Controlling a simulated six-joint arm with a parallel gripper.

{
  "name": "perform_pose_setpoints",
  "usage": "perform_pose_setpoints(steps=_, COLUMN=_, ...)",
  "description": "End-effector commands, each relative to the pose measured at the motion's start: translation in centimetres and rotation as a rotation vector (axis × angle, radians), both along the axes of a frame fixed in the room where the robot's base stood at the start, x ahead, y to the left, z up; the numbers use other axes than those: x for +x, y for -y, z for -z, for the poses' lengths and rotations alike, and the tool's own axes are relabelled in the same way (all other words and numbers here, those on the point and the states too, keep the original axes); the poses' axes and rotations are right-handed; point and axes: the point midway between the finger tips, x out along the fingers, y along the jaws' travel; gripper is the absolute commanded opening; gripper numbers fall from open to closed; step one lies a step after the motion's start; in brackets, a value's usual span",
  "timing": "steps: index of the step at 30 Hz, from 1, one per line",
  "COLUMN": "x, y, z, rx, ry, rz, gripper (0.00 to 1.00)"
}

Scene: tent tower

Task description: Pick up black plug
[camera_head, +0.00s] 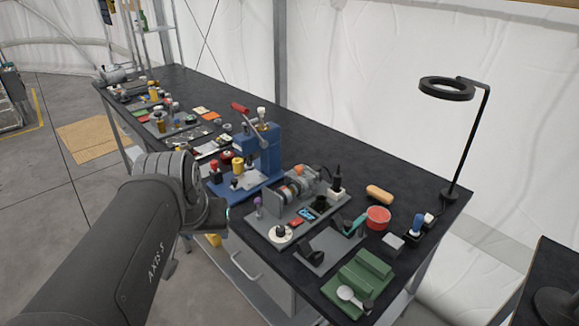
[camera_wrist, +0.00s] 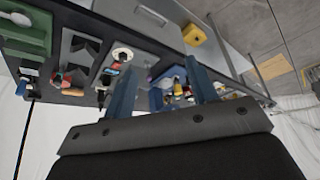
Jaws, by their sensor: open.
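A dark upright piece with a narrow top, which may be the black plug (camera_head: 337,180), stands over a small white base at the back right corner of a grey fixture plate (camera_head: 268,232). A short black cylinder (camera_head: 320,203) stands just in front of it. I cannot tell for sure which of these is the plug. My gripper (camera_wrist: 161,64) is open, with two bluish fingers apart and nothing seen between them. In the head view my gripper (camera_head: 224,213) is left of the plate, by the table's front edge, apart from the dark pieces. Its fingers are mostly hidden there.
A blue press (camera_head: 262,152) with a red-handled lever stands left of the plate. A green block (camera_head: 358,275), red bowl (camera_head: 378,216), power strip (camera_head: 420,229) and tall black lamp (camera_head: 468,145) stand to the right. The table's back strip (camera_head: 330,145) is clear.

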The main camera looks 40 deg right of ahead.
Motion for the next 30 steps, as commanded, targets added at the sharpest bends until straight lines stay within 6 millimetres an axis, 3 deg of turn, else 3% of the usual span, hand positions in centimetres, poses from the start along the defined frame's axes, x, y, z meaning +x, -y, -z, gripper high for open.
perform_pose_setpoints(steps=6, x=3.7, y=8.6, z=-2.8, rx=0.012, ry=-0.013, rz=0.135, gripper=0.52)
perform_pose_setpoints(steps=15, x=6.3, y=21.7, z=-3.7, rx=0.028, ry=-0.024, rz=0.314, gripper=0.52)
perform_pose_setpoints(steps=24, x=5.4, y=35.2, z=-1.8, rx=0.042, ry=-0.033, rz=0.488, gripper=0.52)
perform_pose_setpoints(steps=30, x=3.9, y=40.8, z=-0.2, rx=0.048, ry=-0.034, rz=0.561, gripper=0.52)
